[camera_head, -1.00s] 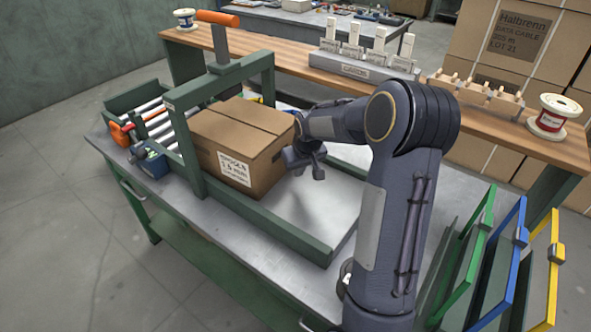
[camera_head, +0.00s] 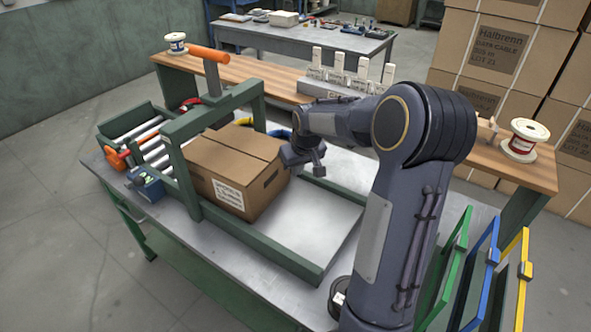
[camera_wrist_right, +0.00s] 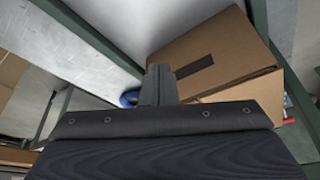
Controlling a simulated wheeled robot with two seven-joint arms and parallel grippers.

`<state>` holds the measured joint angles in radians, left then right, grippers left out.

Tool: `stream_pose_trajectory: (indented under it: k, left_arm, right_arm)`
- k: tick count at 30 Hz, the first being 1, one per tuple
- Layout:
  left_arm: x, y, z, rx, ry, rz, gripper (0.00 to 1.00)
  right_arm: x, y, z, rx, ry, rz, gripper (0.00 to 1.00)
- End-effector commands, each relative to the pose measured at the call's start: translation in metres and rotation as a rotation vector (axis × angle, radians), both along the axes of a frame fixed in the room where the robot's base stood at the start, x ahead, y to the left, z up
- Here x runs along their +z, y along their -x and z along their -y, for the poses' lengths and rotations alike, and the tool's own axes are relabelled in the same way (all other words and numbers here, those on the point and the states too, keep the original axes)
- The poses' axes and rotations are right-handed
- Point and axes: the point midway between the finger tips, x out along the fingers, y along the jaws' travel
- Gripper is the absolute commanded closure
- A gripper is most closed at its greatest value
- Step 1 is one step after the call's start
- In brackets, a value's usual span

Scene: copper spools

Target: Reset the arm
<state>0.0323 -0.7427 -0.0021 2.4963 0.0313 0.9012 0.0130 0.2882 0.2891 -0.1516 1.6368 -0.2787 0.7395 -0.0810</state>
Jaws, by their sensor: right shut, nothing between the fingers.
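My right arm comes in from the lower right in the head view. Its gripper (camera_head: 306,160) is close to the right side of a closed cardboard box (camera_head: 229,176) and points down over the bench. In the right wrist view the fingers (camera_wrist_right: 158,84) are together with nothing between them, and the box (camera_wrist_right: 215,62) lies beyond them. Whether the gripper touches the box I cannot tell. The box has a white label and sits upright on the metal bench beside a green frame (camera_head: 190,185). My left gripper is not in view.
A roller track (camera_head: 150,140) with orange clamps lies left of the box. A wooden shelf (camera_head: 285,82) behind carries a white spool (camera_head: 523,140) and labelled blocks. Green, blue and yellow racks (camera_head: 483,270) stand at right. Bare bench (camera_head: 312,225) lies right of the box.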

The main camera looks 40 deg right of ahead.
Motion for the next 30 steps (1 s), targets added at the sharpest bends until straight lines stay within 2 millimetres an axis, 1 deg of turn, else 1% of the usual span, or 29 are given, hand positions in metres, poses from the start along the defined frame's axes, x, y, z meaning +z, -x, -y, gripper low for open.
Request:
stream_pose_trajectory:
  k: [16, 19, 20, 23, 24, 26, 27, 29, 30]
  left_arm:
    - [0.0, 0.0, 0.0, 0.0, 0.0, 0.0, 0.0]
    - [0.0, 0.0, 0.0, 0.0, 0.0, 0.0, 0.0]
    - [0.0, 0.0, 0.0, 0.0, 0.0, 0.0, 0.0]
    - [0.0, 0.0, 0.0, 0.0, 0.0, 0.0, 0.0]
    - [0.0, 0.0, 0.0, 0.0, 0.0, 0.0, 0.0]
    - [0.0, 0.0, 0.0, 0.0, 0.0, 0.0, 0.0]
    - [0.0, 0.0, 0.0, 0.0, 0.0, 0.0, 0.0]
    - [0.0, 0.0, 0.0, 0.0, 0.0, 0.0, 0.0]
    - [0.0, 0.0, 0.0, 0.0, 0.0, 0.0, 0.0]
  right_arm:
    - [0.001, 0.001, 0.0, 0.0, -0.001, 0.0, 1.0]
    - [0.009, 0.007, -0.009, 0.002, -0.015, 0.012, 1.0]
    - [0.015, 0.011, -0.014, 0.004, -0.024, 0.018, 1.0]
    - [0.038, 0.037, -0.044, 0.015, -0.074, 0.051, 1.0]
    - [0.048, 0.052, -0.061, 0.022, -0.1, 0.067, 1.0]
    - [0.062, 0.078, -0.088, 0.037, -0.144, 0.09, 1.0]
    - [0.069, 0.097, -0.106, 0.049, -0.173, 0.104, 1.0]
    - [0.075, 0.126, -0.132, 0.068, -0.214, 0.124, 1.0]
    - [0.077, 0.145, -0.149, 0.081, -0.24, 0.134, 1.0]
